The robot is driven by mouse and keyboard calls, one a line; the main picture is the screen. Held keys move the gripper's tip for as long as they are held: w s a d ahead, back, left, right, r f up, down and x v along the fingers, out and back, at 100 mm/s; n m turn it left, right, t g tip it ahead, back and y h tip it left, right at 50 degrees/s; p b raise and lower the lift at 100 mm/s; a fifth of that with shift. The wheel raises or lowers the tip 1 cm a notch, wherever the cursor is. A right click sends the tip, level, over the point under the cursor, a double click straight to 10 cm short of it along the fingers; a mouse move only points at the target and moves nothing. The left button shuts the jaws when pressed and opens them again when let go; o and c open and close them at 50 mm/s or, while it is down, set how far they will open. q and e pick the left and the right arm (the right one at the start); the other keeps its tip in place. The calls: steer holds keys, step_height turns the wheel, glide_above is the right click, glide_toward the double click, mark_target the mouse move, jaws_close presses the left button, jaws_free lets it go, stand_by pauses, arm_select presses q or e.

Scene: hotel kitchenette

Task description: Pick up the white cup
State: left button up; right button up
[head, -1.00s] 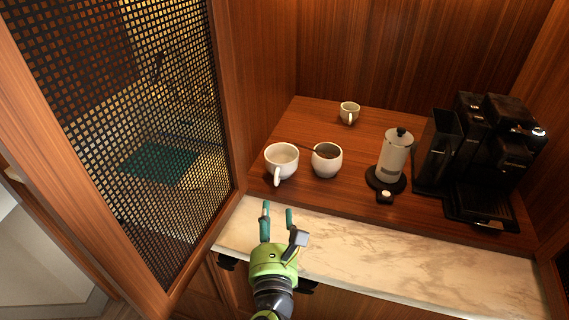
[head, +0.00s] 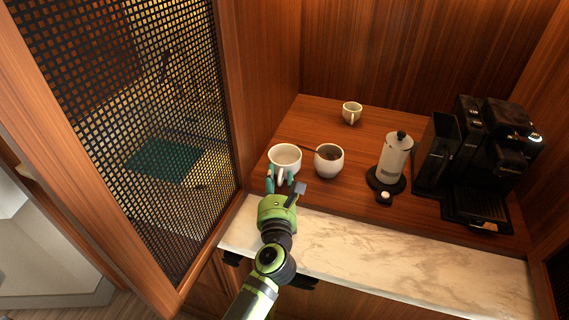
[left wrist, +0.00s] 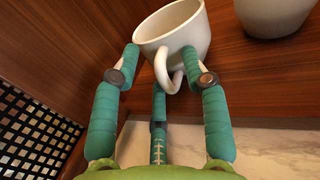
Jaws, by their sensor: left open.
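The white cup (head: 285,155) stands upright on the wooden shelf at the left, with its handle facing my side. My left gripper (head: 281,182) is open right in front of it, its teal fingers on either side of the handle. In the left wrist view the white cup (left wrist: 186,32) fills the top middle, and its handle hangs between the fingers of my left gripper (left wrist: 165,78). I cannot tell whether the fingers touch the cup. My right gripper is not in view.
A white sugar bowl (head: 328,166) with brown contents stands just right of the cup. A smaller white cup (head: 352,111) is behind. A mesh door (head: 150,130) borders the left; the marble counter (head: 400,245) is clear.

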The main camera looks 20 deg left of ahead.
arm_select(q)
jaws_close()
steer(key=shift+r, duration=0.1)
